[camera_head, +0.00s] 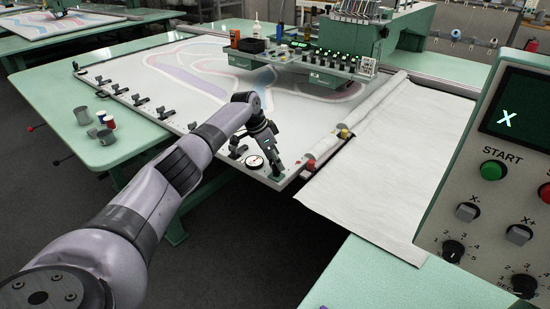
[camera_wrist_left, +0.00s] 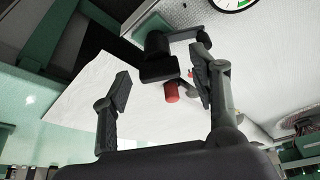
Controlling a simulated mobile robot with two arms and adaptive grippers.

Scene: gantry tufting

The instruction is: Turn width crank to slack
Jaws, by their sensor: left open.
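A black crank with a red knob (camera_wrist_left: 172,91) shows between my left fingers in the left wrist view. In the head view a red knob (camera_head: 310,166) sits at the near right corner of the frame, and I take it for the same one. My left gripper (camera_head: 273,172) is over this corner, beside a round white dial (camera_head: 254,161). In the left wrist view its two fingers (camera_wrist_left: 161,80) are spread, one on each side of the crank. I cannot tell whether either finger touches it. My right gripper is not in view.
A white cloth (camera_head: 395,165) hangs from a roller right of the frame. Black clamps (camera_head: 194,128) line the frame's near edge. A control panel (camera_head: 500,170) fills the right side. A yellow knob (camera_head: 344,132) sits by the roller.

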